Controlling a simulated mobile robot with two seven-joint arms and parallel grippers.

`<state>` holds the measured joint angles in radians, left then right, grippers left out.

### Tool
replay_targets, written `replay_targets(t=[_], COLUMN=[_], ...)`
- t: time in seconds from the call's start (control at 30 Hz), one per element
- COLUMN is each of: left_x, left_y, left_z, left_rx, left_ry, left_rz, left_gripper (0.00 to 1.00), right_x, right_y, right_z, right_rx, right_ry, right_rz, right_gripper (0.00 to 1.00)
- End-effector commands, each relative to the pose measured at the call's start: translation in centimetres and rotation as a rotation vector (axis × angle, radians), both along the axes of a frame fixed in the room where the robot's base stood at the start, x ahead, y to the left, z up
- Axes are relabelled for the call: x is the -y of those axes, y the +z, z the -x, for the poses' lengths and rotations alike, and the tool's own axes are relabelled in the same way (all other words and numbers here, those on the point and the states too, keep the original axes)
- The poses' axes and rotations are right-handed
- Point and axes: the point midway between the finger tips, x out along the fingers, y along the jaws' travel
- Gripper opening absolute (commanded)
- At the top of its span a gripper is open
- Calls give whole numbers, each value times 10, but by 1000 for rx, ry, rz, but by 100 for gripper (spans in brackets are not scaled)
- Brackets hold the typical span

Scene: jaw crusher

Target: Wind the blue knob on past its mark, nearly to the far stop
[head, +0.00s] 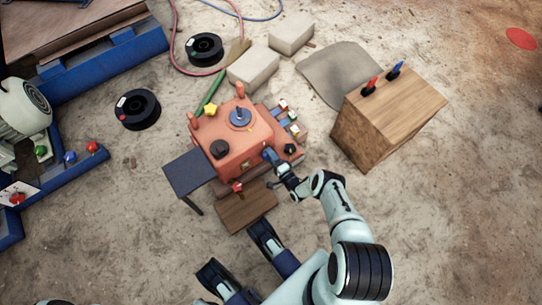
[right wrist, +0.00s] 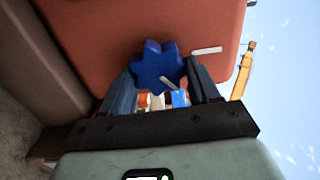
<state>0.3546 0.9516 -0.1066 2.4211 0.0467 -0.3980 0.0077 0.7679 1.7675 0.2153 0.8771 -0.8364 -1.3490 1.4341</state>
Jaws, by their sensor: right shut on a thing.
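The blue star-shaped knob (right wrist: 155,62) sits on the face of the orange crusher body (right wrist: 95,35) in the right wrist view. My right gripper (right wrist: 163,78) has one finger on each side of the knob and is shut on it. A white line on the knob points to the lower right. A separate white mark (right wrist: 207,50) is on the orange face, right of the knob and higher than that line. In the head view my right gripper (head: 271,157) is at the near right side of the orange machine (head: 242,142) and largely hides the knob.
Coloured switches (head: 288,115) and a black knob (head: 290,149) are close to my right gripper. A yellow knob (head: 210,108) and black knob (head: 219,149) are on the machine. A wooden box (head: 388,118) stands to the right. Sandy floor is clear at lower right.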

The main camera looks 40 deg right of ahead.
Motion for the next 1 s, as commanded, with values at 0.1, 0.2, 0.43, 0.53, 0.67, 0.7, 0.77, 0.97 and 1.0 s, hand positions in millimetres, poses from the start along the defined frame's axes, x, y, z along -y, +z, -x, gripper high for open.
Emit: replay_targets(t=[0.1, 0.2, 0.43, 0.53, 0.67, 0.7, 0.77, 0.97, 1.0], left_x=[0, 0, 0, 0, 0, 0, 0, 0, 0], left_y=[0, 0, 0, 0, 0, 0, 0, 0, 0], left_z=[0, 0, 0, 0, 0, 0, 0, 0, 0], left_rx=[0, 0, 0, 0, 0, 0, 0, 0, 0], left_ry=[0, 0, 0, 0, 0, 0, 0, 0, 0], left_rz=[0, 0, 0, 0, 0, 0, 0, 0, 0], left_gripper=[43, 43, 43, 43, 43, 43, 43, 43, 43], right_x=[-1, -1, -1, -1, -2, -2, -2, -3, -3], right_y=[-2, -3, -4, -5, -5, -5, -6, -6, -6], right_z=[1, 1, 1, 2, 2, 2, 2, 1, 1], right_rx=[10, 20, 45, 56, 69, 73, 79, 96, 98], right_ry=[1, 1, 0, 0, 0, 0, 0, -1, -1], right_rz=[-112, -206, -424, -518, -639, -674, -728, -879, -903], right_gripper=[30, 30, 30, 30, 30, 30, 30, 30, 30])
